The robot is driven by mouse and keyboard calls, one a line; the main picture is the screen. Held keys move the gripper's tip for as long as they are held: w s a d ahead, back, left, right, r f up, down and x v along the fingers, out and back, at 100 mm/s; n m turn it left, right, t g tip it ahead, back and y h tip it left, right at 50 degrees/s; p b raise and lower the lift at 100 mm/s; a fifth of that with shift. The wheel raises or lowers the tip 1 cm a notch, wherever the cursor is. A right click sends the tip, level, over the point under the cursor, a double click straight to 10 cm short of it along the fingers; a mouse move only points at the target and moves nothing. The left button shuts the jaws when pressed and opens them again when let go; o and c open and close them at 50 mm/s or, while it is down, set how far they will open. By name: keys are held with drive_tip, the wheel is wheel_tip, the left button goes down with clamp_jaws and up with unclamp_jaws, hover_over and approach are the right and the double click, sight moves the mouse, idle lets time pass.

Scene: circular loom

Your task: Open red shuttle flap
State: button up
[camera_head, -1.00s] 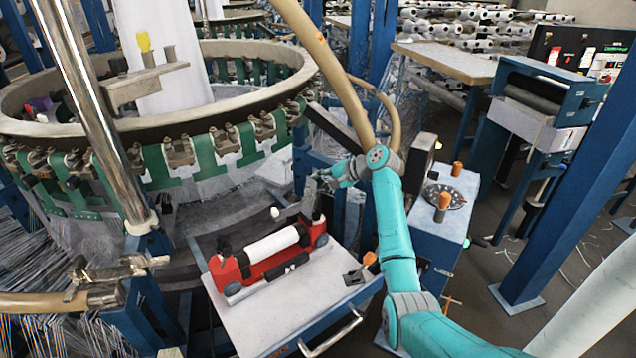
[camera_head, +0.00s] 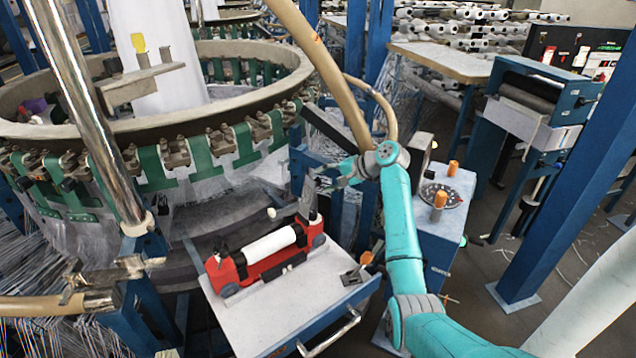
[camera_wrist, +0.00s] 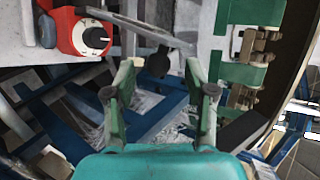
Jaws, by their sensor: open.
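The red shuttle (camera_head: 228,272) lies on a light tray, with a white roll (camera_head: 268,245) along its middle. A grey flap (camera_head: 307,200) stands up at its right end, slightly tilted, so it looks raised. In the wrist view the red end with a dark-marked dial (camera_wrist: 95,38) shows at upper left, and a grey bar, apparently the flap (camera_wrist: 140,27), runs right from it. My gripper (camera_head: 340,182) is just right of the flap's upper part. In the wrist view my gripper (camera_wrist: 160,72) is open, with nothing between its fingers. I cannot tell whether a finger touches the flap.
The tray (camera_head: 270,325) has a metal handle and a small orange-knobbed part at its right. The circular loom ring (camera_head: 185,125) with green holders fills the left. A tan hose (camera_head: 325,70) passes close behind my wrist. A blue cabinet (camera_head: 450,215) stands right of my arm.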

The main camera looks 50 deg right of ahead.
drive_tip(key=v, duration=0.8)
idle(0.4)
